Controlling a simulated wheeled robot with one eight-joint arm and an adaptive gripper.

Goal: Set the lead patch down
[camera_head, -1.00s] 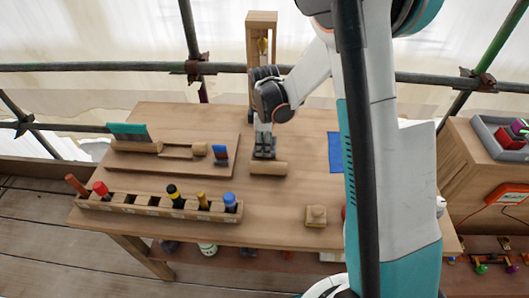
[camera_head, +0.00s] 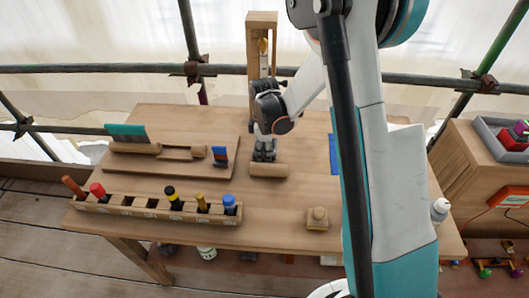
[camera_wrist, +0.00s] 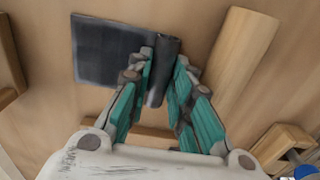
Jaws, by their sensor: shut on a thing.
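The lead patch (camera_wrist: 108,54) is a dark grey flat sheet with a rounded, raised strip along its right side, seen in the wrist view. My gripper (camera_wrist: 164,62) is shut on that raised strip, one finger on each side. The flat part extends left of the fingers, close over the bench top; I cannot tell whether it touches the wood. In the head view my gripper (camera_head: 264,152) points down low over the bench (camera_head: 180,118), and the patch is mostly hidden by the fingers.
A wooden cylinder (camera_head: 268,170) lies beside the gripper; it also shows in the wrist view (camera_wrist: 239,55). A wooden board with tools (camera_head: 180,168) is to the left. A tool rack (camera_head: 140,207) runs along the front. A small wooden block (camera_head: 317,224) stands right. Bench between is clear.

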